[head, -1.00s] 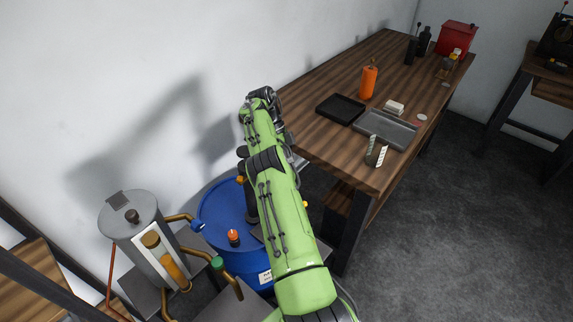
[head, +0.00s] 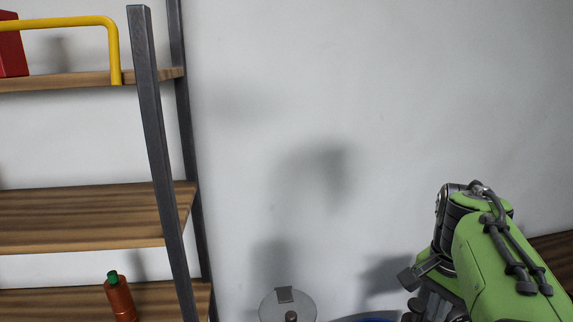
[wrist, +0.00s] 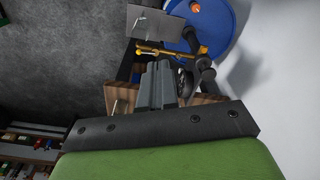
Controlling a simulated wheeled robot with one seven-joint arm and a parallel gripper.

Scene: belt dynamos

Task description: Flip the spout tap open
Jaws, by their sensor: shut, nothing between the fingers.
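My gripper (wrist: 160,66) shows in the wrist view as two grey fingers close together, with nothing seen between them. A brass-yellow pipe or bar (wrist: 172,50) lies just beyond the fingertips; I cannot tell whether it is the spout tap or whether the fingers touch it. The blue drum (wrist: 222,22) stands beyond, with a small orange cap (wrist: 195,7) on it. In the head view only the grey top of the metal tank (head: 270,308) shows at the bottom edge, so its pipes and any tap there are hidden.
A shelf rack (head: 155,150) stands at the left, holding an orange bottle with a green cap (head: 120,298) and a yellow bar (head: 80,23). The white wall (head: 330,80) fills the middle. Wooden pieces (wrist: 205,98) lie beside the fingers in the wrist view.

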